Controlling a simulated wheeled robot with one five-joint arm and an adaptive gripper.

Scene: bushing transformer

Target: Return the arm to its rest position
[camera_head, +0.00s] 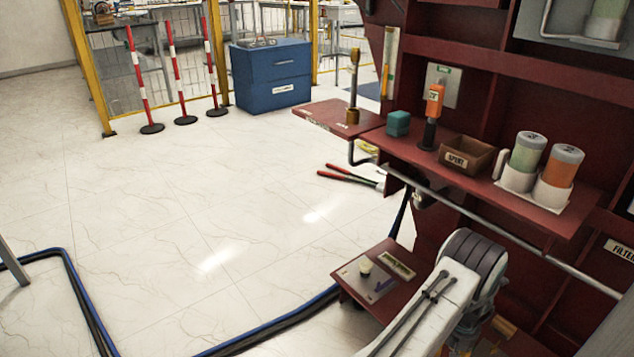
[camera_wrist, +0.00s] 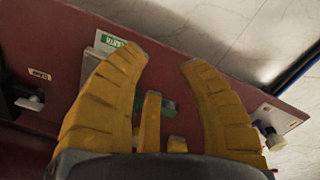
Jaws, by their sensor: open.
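My gripper (camera_wrist: 165,60) shows in the wrist view as two ribbed yellow fingers, spread apart with nothing between their tips. It hangs over a dark red surface (camera_wrist: 215,55) with a green-and-white label (camera_wrist: 110,41) behind the left finger. A small green thing lies partly hidden behind the gripper's inner parts. In the head view my arm (camera_head: 440,300) reaches in from the bottom, beside a low dark red shelf (camera_head: 345,285).
A dark red shelf (camera_head: 540,208) holds a teal block (camera_head: 398,123), an orange-and-black tool (camera_head: 432,115), a brown box (camera_head: 467,157) and two canisters (camera_head: 528,155). A metal rail (camera_head: 500,230) runs along its front. Blue hoses (camera_head: 290,318) cross the floor. Open floor lies left.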

